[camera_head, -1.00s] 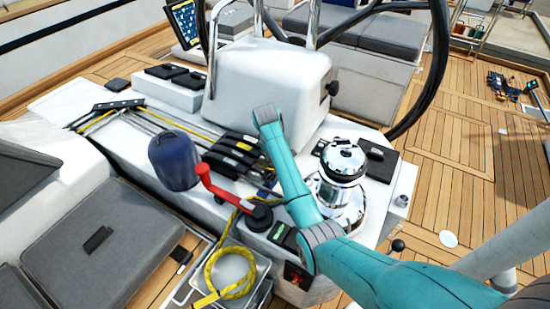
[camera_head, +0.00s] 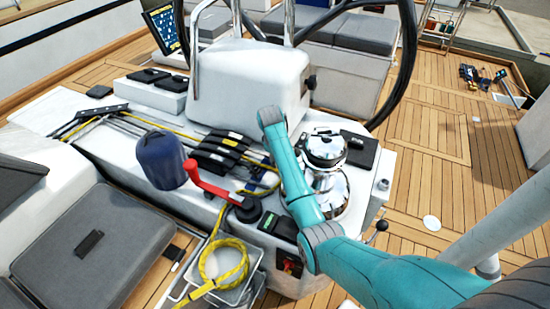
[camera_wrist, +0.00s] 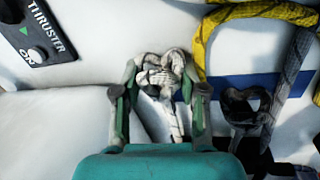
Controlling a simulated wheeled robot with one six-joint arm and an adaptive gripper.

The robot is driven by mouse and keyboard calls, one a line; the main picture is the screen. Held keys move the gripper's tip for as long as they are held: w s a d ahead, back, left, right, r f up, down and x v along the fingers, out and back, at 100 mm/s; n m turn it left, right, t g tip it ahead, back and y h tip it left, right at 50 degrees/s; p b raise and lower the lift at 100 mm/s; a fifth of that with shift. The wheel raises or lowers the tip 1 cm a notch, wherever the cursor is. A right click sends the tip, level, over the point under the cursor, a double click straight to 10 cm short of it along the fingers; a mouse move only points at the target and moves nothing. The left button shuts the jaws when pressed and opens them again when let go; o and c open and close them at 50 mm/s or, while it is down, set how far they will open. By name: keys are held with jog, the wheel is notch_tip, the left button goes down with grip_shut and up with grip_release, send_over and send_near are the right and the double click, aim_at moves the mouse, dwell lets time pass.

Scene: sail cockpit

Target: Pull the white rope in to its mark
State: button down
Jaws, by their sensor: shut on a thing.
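The white rope (camera_wrist: 160,72) shows in the wrist view as a looped, knotted pale bundle with a tail hanging down between my fingers. My gripper (camera_wrist: 163,88) is shut on this bundle, one finger on each side. In the head view my arm covers the gripper and the rope there. A blue strip (camera_wrist: 242,87) runs across the white surface right of the rope; I cannot tell whether it is the mark.
A yellow rope (camera_wrist: 212,25) and dark ropes (camera_wrist: 290,70) lie to the right of my gripper. A thruster panel (camera_wrist: 38,35) is at left. The head view shows a chrome winch (camera_head: 325,150), black clutches (camera_head: 222,150) and a red-handled crank (camera_head: 205,182).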

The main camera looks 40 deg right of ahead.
jog(key=c, duration=0.9)
grip_release()
jog(key=shift+r, duration=0.1)
jog(key=r, duration=0.3)
jog(key=a+r, duration=0.1)
jog(key=r, duration=0.3)
jog(key=shift+s+a+r, duration=0.1)
jog(key=shift+a, duration=0.1)
